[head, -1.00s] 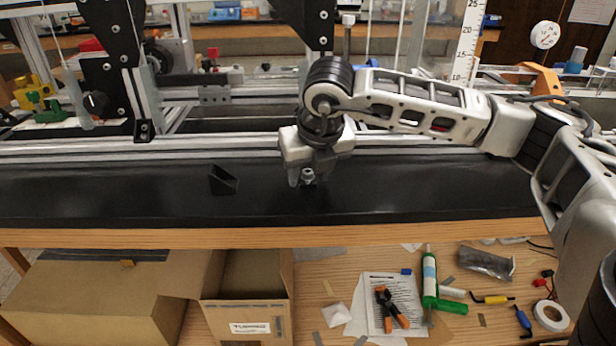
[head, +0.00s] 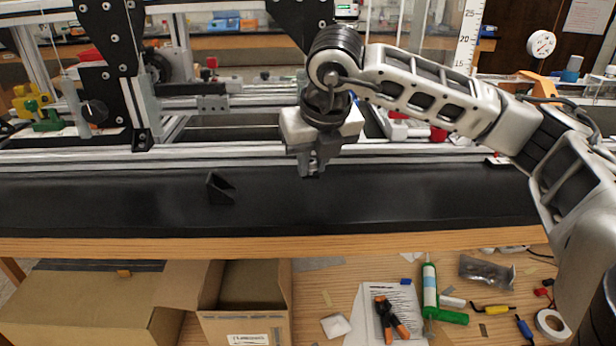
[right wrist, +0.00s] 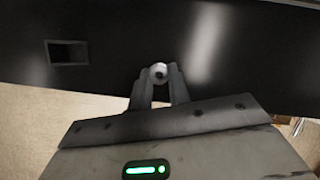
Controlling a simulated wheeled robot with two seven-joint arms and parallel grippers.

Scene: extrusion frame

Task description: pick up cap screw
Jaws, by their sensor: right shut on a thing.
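The cap screw (right wrist: 158,72) is a small, pale, round-headed part between the fingertips in the right wrist view. My right gripper (right wrist: 157,85) is shut on it. In the head view my right gripper (head: 311,172) points down over the black bench top, in front of the aluminium frame. The screw is mostly hidden by the fingers there. I cannot tell exactly how far the screw is above the surface. My left gripper is not in view.
A black angled bracket (head: 219,188) stands on the black bench top (head: 420,200) left of the gripper; it also shows in the right wrist view (right wrist: 69,52). The aluminium extrusion frame (head: 80,155) runs behind. The bench top to the right is clear.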

